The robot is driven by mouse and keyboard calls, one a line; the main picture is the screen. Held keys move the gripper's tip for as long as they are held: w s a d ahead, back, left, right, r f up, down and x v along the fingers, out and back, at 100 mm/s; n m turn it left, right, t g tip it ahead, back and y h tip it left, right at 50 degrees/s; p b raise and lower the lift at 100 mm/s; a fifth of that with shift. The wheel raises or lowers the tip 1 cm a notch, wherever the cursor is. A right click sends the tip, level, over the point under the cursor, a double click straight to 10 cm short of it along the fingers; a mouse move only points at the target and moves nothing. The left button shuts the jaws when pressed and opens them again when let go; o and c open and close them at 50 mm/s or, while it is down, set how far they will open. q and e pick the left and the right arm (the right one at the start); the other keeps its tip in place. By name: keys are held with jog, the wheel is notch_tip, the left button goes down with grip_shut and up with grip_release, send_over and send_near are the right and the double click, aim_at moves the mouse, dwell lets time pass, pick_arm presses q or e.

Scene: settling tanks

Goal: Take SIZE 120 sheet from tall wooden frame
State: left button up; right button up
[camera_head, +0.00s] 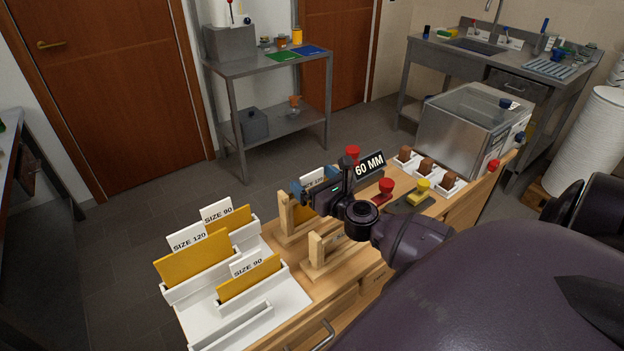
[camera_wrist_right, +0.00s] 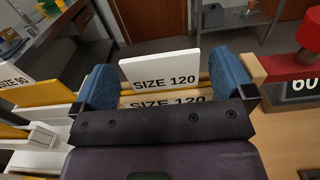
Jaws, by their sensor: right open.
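The tall wooden frame (camera_head: 285,222) stands on the wooden bench, partly hidden behind my right arm. A white SIZE 120 card (camera_wrist_right: 160,70) rises upright from it, and a yellow sheet edge (camera_wrist_right: 165,95) shows in front of the card. A second SIZE 120 marking shows just below, partly covered by my gripper body. My right gripper (camera_wrist_right: 168,88) is open, with one blue finger on each side of the card and sheet; whether they touch is unclear. In the head view the right gripper (camera_head: 308,190) is at the top of the frame. My left gripper is out of view.
A white rack (camera_head: 290,310) at left holds yellow sheets with SIZE 90 and SIZE 120 cards. A lower wooden frame (camera_head: 318,262) stands nearer. A 60 MM sign (camera_head: 369,164), red and yellow knobbed pieces and a metal box (camera_head: 465,125) are to the right.

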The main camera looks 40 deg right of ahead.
jog(key=shift+w+d+f, duration=0.1)
jog(key=shift+w+d, duration=0.05)
jog(key=shift+w, duration=0.6)
jog(key=shift+w+d, duration=0.1)
jog(key=shift+w, duration=0.65)
jog(key=c, duration=1.2)
